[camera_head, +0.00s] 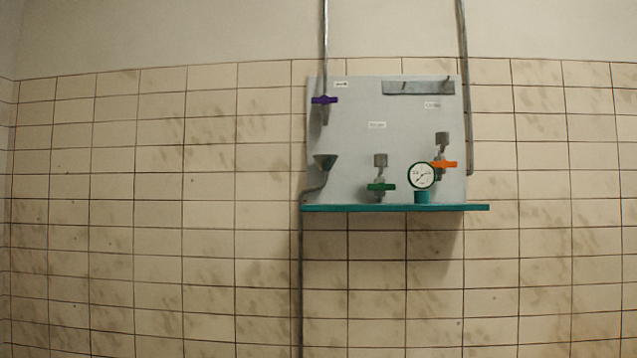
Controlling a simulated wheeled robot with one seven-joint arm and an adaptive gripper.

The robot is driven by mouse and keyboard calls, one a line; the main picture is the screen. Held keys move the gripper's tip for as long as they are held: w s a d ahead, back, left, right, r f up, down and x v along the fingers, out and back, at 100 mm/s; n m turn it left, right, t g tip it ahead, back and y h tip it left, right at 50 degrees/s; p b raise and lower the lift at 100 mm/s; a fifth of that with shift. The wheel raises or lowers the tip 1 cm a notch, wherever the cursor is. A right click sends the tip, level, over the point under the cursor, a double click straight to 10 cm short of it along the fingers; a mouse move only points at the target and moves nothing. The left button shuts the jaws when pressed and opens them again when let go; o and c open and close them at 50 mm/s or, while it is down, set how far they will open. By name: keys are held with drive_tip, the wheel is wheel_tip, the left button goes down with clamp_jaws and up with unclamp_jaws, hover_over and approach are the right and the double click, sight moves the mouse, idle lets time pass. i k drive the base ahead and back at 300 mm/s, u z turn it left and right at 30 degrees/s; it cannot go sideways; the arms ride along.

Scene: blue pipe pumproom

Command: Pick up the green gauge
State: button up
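The green gauge (422,176) has a round white dial with a dark green rim. It stands upright on a short teal base or holder (422,197) on the teal shelf (330,208), right of the middle of the head view. It stands in front of part of the valve with the orange handle. My gripper is not in view, and nothing is seen touching the gauge.
A grey panel (345,135) on the tiled wall carries a purple-handled valve (324,100), a funnel (325,161), a green-handled valve (381,187), an orange-handled valve (444,164) and a hook rail (418,88). Pipes run vertically beside it. The shelf's right end is bare.

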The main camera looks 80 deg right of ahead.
sight(421, 175)
drive_tip(key=z, duration=0.05)
drive_tip(key=k, duration=0.1)
drive_tip(key=u, duration=1.3)
drive_tip(key=i, duration=0.8)
drive_tip(key=z, duration=4.8)
drive_tip(key=i, duration=0.5)
drive_tip(key=u, duration=0.05)
